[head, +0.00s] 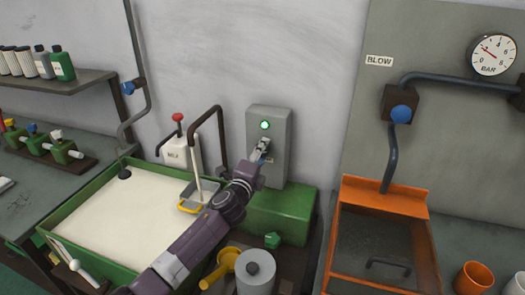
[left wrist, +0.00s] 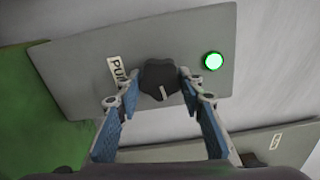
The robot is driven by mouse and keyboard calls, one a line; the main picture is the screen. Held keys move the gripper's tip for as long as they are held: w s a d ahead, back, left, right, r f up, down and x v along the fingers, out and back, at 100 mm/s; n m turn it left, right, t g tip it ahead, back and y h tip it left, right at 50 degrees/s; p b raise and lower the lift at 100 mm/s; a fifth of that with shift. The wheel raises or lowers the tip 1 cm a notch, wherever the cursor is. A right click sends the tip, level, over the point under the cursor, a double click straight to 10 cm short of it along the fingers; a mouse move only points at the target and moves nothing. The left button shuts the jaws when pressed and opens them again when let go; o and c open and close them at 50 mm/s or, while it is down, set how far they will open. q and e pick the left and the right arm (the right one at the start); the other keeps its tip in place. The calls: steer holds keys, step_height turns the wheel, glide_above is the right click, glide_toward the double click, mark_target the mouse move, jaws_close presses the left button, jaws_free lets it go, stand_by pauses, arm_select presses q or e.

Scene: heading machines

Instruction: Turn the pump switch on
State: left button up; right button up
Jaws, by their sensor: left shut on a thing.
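The pump switch is a dark lobed knob (left wrist: 160,76) with a white pointer line, on the face of a grey control box (head: 280,150) against the wall. A green lamp (head: 265,125) on the box glows; it also shows lit in the left wrist view (left wrist: 213,61). A partly hidden label starting "PU" (left wrist: 115,70) sits beside the knob. My left gripper (head: 263,147) is at the box face, and in the left wrist view its blue-padded fingers (left wrist: 160,88) are shut on the knob from both sides. In the head view the gripper hides the knob.
A green tank (head: 75,208) of pale liquid stands left of the box, with a hooked pipe (head: 205,115) above it. An orange-framed bin (head: 385,195) stands at right.

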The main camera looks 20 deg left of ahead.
arm_select(q)
steer(key=shift+m, duration=0.6)
steer(key=o, duration=1.2)
steer(key=shift+c, duration=0.2)
steer(key=s, duration=1.2)
steer(key=shift+a, duration=0.2)
steer(key=shift+f, duration=0.1)
